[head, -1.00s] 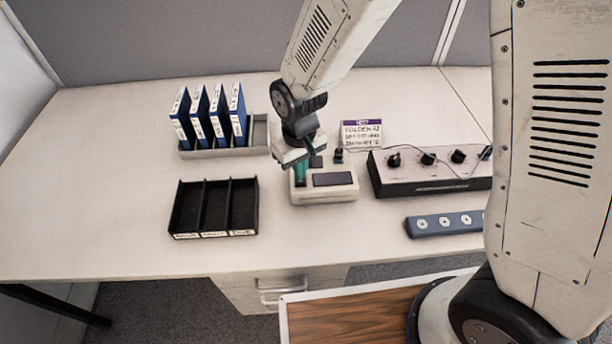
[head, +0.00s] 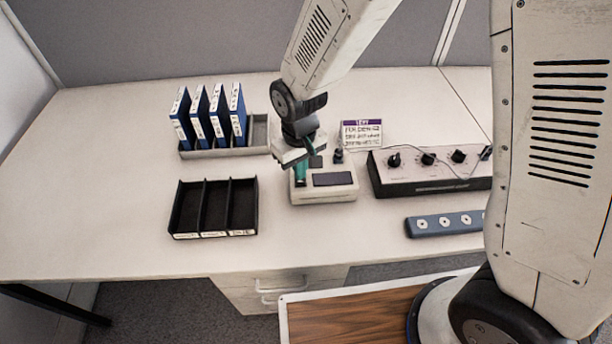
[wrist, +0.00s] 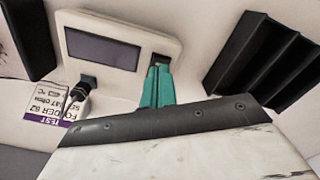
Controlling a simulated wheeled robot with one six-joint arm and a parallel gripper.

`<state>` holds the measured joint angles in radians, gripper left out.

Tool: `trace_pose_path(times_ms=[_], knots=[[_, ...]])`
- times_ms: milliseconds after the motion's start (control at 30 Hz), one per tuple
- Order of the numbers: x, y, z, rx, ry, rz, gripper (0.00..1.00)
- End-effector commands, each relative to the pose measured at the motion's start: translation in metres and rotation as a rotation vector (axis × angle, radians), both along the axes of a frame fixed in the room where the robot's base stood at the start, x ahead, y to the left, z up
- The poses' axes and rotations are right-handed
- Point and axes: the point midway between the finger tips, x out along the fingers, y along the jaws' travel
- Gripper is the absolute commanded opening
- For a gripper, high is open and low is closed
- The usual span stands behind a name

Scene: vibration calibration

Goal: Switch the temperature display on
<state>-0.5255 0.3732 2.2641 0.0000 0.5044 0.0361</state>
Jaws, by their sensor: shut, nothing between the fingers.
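The temperature display is a small cream box (head: 340,193) with a dark blank screen (head: 333,179), on the desk below my arm. In the wrist view its dark screen (wrist: 103,49) shows no digits. A small black switch (wrist: 160,60) sits beside the screen, partly hidden by my fingertips. My gripper (head: 301,173) is shut, its green fingers together and empty. In the wrist view the fingertips (wrist: 158,75) are right at the switch; I cannot tell whether they touch it.
A black three-slot tray (head: 213,235) lies left of the box, and a grey rack (head: 260,135) with blue folders (head: 210,113) behind it. A knobbed control unit (head: 430,185), a card (head: 361,135) and a blue-grey strip (head: 440,224) are to the right. The desk's left side is clear.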

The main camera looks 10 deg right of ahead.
Motion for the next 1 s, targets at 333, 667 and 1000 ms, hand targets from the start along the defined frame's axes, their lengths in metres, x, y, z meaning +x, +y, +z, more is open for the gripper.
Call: trace_pose_path(times_ms=[333, 667, 1000], knots=[[0.0000, 0.0000, 0.0000, 0.000, 0.000, 0.000, 0.00], [0.0000, 0.0000, -0.0039, 0.000, 0.000, 0.000, 0.00], [0.0000, 0.0000, -0.0089, 0.000, 0.001, 0.000, 0.00]])
